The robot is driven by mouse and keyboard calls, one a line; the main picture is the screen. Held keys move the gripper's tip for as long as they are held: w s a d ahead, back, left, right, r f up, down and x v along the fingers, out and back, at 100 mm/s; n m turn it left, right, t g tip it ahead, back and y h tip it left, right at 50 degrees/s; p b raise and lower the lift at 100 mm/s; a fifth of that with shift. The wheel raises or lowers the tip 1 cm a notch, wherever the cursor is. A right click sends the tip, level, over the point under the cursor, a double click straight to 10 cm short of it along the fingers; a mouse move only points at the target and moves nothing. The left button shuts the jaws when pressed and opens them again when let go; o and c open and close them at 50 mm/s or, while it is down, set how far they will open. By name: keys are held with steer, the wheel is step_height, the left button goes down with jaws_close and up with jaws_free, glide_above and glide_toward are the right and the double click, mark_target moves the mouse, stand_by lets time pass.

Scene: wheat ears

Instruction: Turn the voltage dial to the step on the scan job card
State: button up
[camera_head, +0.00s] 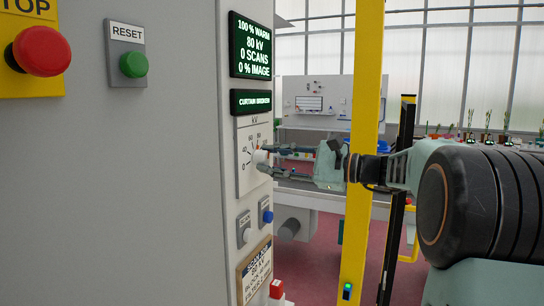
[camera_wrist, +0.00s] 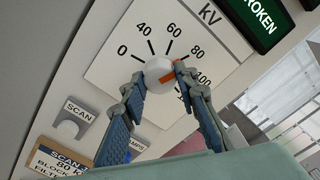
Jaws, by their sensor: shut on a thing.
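The pointer lies towards the 80 mark. In the head view the dial (camera_head: 260,157) is seen nearly edge-on. My gripper (camera_wrist: 160,84) is shut on the dial, one finger at each side of the knob; it also shows in the head view (camera_head: 266,160). The display (camera_head: 254,46) reads 80 kV, 100 % warm, 0 scans.
A smaller display (camera_head: 251,102) reads "curtain broken". Below the dial are a grey scan button (camera_head: 246,231) and a blue button (camera_head: 266,217). A red stop button (camera_head: 41,51) and green reset button (camera_head: 133,64) sit at left. A yellow post (camera_head: 362,90) stands beside my arm.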

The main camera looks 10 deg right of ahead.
stand_by(0.4)
steer(key=o, duration=1.2)
steer(key=shift+c, duration=0.2)
steer(key=v, duration=1.2)
